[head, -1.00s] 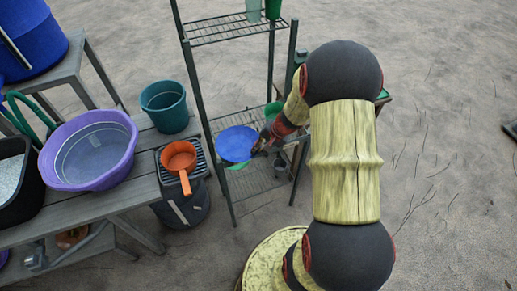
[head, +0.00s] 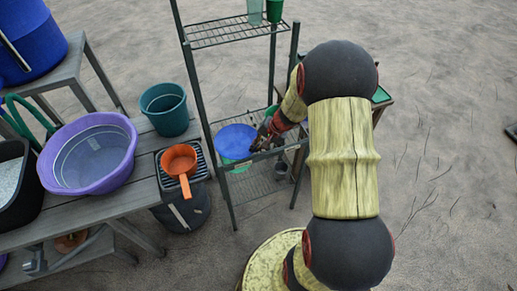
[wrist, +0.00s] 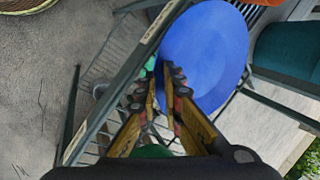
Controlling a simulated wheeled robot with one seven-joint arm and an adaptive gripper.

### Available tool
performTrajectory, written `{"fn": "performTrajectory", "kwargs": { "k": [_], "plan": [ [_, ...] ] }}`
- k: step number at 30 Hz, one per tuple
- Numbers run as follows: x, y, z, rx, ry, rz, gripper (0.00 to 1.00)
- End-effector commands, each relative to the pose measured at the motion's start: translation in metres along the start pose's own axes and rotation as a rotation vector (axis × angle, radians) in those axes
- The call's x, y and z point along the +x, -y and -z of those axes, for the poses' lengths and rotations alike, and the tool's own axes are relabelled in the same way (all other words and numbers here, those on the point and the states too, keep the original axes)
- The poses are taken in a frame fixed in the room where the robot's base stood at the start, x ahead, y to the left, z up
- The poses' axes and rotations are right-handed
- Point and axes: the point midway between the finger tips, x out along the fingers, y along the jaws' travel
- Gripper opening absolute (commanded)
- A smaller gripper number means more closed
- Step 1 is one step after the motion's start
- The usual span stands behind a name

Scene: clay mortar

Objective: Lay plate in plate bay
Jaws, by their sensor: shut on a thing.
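My gripper (head: 257,145) is shut on the right edge of a round blue plate (head: 233,140). In the wrist view, the fingertips (wrist: 167,72) pinch the rim of the plate (wrist: 207,50), which extends up and to the right. The plate is at the green-framed wire rack (head: 205,125), around its middle level. I cannot tell whether it touches a shelf. A pale strip with marks runs along a rack edge (wrist: 163,22) in the wrist view. Which part is the plate bay is not clear. The plate and arm hide part of the rack.
A teal bucket (head: 165,108), an orange pan (head: 180,162) and a purple basin (head: 90,153) stand left of the rack. Green cups (head: 273,10) stand on its top shelf. A small grey cup (head: 281,168) is low on the rack. Open sandy ground lies to the right.

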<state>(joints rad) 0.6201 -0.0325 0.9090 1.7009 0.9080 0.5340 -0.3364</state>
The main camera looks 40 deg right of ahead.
Motion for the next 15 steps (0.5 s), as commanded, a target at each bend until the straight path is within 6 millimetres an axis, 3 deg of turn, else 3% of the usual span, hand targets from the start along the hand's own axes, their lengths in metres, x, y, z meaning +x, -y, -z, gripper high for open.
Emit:
{"fn": "performTrajectory", "kwargs": {
  "k": [10, 11, 15],
  "plan": [
    [0.0016, 0.0012, 0.0008, 0.0, 0.002, -0.001, 0.0],
    [0.0016, 0.0012, 0.0008, 0.0, 0.002, -0.001, 0.09],
    [0.0014, 0.0013, 0.001, 0.0, 0.001, -0.001, 0.17]
  ]
}}
